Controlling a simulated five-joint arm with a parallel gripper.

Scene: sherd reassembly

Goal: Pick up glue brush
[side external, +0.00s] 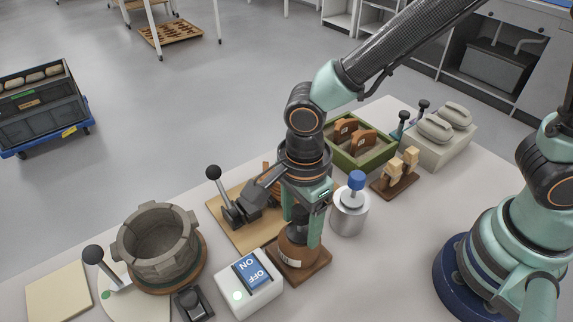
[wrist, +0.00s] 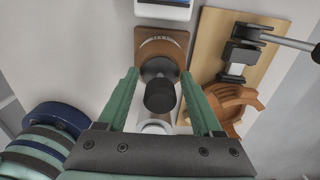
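A dark round-topped handle (wrist: 160,95), seemingly that of the glue brush, stands upright in a brown pot (side external: 292,255) on a square wooden base. The pot also shows in the wrist view (wrist: 161,50). My gripper (side external: 300,228) points down over the pot, with its green fingers on either side of the handle. In the wrist view my gripper (wrist: 160,74) is open, with visible gaps between both fingers and the handle. The brush's lower end is hidden inside the pot.
A silver canister with a blue knob (side external: 350,210) stands close on the right. A grey sherd vessel (side external: 158,243) stands further left.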

